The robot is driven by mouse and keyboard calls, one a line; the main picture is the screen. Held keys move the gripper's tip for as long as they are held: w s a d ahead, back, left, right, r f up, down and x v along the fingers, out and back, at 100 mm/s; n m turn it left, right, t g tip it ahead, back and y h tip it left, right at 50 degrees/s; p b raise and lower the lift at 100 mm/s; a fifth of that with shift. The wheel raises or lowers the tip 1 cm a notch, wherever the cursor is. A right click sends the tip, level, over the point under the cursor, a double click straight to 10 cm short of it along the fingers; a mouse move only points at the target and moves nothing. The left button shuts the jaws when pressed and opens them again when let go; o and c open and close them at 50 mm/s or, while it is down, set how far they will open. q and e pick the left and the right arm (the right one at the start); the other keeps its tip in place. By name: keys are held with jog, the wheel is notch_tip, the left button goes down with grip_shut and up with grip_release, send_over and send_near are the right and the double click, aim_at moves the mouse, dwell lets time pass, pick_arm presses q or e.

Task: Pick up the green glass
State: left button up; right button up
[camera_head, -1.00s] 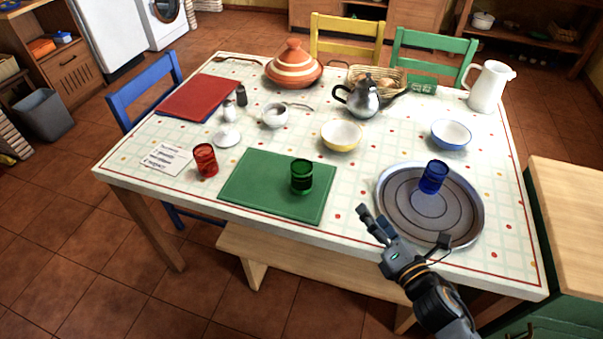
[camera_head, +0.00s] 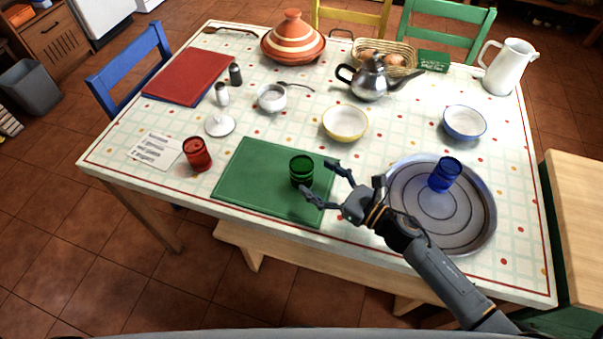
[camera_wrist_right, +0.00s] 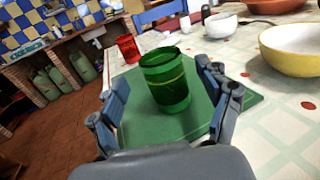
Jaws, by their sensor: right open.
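The green glass (camera_head: 301,170) stands upright on the green placemat (camera_head: 250,180) near the front edge of the table. My right gripper (camera_head: 322,178) is open, just to the right of the glass, with its fingers pointing at it. In the right wrist view the green glass (camera_wrist_right: 166,80) stands ahead between the two spread fingers (camera_wrist_right: 165,100), with a gap on both sides. Nothing is in the fingers. My left gripper is not in view.
A red glass (camera_head: 197,154) stands left of the placemat. A blue glass (camera_head: 445,174) is on the round metal tray (camera_head: 470,235) at right. A yellow bowl (camera_head: 345,123) sits behind the gripper. A teapot (camera_head: 371,80) and a white jug (camera_head: 508,67) stand farther back.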

aim_at(311, 171)
jog(key=shift+w+a+r+p, duration=0.3)
jog(key=shift+w+a, duration=0.1)
jog(key=shift+a, duration=0.1)
jog(key=p+x, duration=0.1)
jog(key=x, duration=0.2)
jog(key=shift+w+a, duration=0.25)
jog(key=shift+w, duration=0.05)
jog(key=shift+w+a+f, duration=0.1)
jog(key=shift+w+a, duration=0.05)
jog(key=shift+a, duration=0.05)
jog(key=shift+c, duration=0.2)
jog(key=c, duration=1.5)
grip_shut()
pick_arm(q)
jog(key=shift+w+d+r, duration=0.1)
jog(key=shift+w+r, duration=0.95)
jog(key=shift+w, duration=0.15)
